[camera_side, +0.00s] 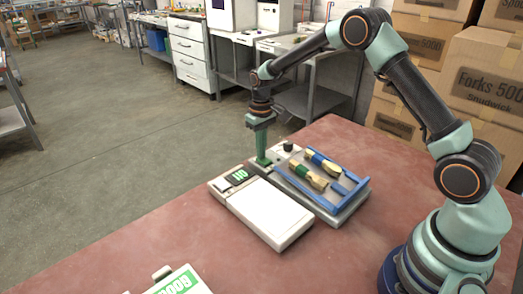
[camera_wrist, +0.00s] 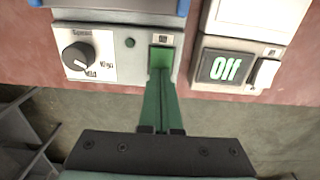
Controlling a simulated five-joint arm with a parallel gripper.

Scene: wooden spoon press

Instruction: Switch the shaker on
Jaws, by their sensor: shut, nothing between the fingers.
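The shaker (camera_side: 341,208) is a grey platform with blue rails on the red table. Its front panel shows in the wrist view (camera_wrist: 107,57), with a black speed knob (camera_wrist: 77,56), a small dark green lamp (camera_wrist: 130,43) and a switch in a pale frame (camera_wrist: 163,39). My gripper (camera_side: 263,161) is shut and empty, pointing down at the panel's front edge. In the wrist view, its green fingers (camera_wrist: 160,75) reach the switch and cover much of it. Whether they touch it, and the switch's position, I cannot tell.
Two bottle-like items (camera_side: 308,176) with wooden and coloured parts lie between the shaker's rails. A flat white device (camera_side: 268,210) stands close beside it, with a display (camera_wrist: 224,68) reading "Off" and a white rocker (camera_wrist: 265,73). A white-and-green box (camera_side: 180,283) is at the near table edge.

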